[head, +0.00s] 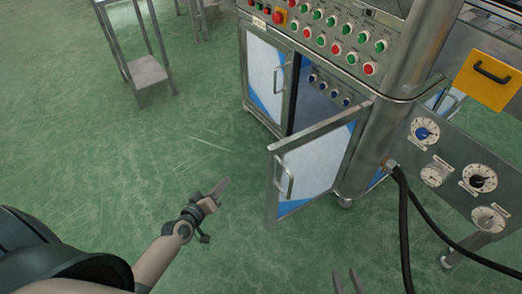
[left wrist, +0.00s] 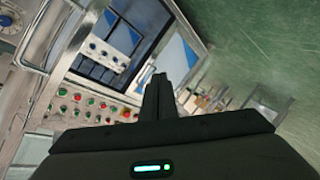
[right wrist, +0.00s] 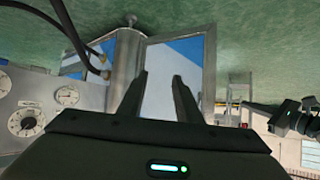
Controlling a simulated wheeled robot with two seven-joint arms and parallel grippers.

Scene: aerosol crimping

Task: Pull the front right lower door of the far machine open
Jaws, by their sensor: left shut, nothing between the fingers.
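The far machine's front right lower door (head: 312,168) stands swung wide open towards me, a white and blue panel in a metal frame with a bar handle (head: 284,178). My left gripper (head: 222,187) is shut and empty, left of the door and apart from it, above the floor. Its closed fingers (left wrist: 159,90) also show in the left wrist view. My right gripper (head: 345,281) is at the bottom edge of the head view, in front of the door. In the right wrist view its fingers (right wrist: 158,82) are apart and empty, with the door panel (right wrist: 170,65) beyond them.
The left lower door (head: 265,70) is closed. Inside the open cabinet is a row of knobs (head: 328,88). A panel of buttons (head: 335,30) is above. Right of the door are a gauge panel (head: 465,175) and black hoses (head: 405,225).

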